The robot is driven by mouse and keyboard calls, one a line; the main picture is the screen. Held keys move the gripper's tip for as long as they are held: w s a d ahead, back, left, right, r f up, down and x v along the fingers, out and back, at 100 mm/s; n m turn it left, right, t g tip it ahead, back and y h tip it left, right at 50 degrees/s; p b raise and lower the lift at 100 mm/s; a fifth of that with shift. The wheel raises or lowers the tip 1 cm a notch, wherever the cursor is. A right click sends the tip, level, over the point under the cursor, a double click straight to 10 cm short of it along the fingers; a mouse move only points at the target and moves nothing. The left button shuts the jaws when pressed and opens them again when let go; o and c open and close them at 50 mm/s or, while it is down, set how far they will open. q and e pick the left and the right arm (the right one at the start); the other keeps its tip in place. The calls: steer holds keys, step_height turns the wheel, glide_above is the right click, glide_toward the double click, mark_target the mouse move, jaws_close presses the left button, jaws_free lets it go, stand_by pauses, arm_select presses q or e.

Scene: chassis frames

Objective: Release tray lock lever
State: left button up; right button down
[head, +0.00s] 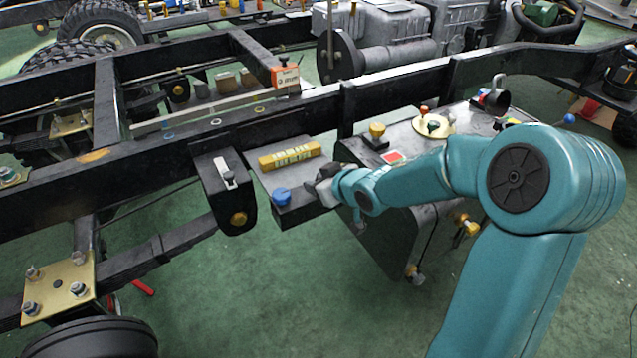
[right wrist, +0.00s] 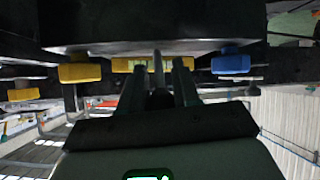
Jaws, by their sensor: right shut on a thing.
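The tray (head: 262,174) is a grey plate with a dark front edge, fixed beside the black frame rail. A blue knob (head: 281,197) sits at its near left corner, and also shows in the right wrist view (right wrist: 231,64). My right gripper (head: 326,190) is at the tray's right front edge. In the right wrist view my two fingers (right wrist: 165,82) are closed around a thin grey upright part, which looks like the lock lever (right wrist: 158,68). Most of the lever is hidden by the fingers. My left gripper does not show.
A yellow marked block (head: 290,154) lies on the tray. A black bracket (head: 225,190) hangs from the rail to the left. A grey box with yellow and red knobs (head: 408,138) stands close to the right. Open green floor (head: 250,300) lies in front.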

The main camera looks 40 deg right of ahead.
steer(key=shift+s+f, duration=0.2)
steer(key=shift+f, duration=0.1)
steer(key=c, duration=0.9)
jaws_free()
steer(key=shift+r, duration=0.1)
steer(key=shift+w, duration=0.1)
steer(key=p+v, duration=0.6)
steer(key=v, duration=1)
steer(key=shift+p, duration=0.4)
steer(key=shift+r, duration=0.2)
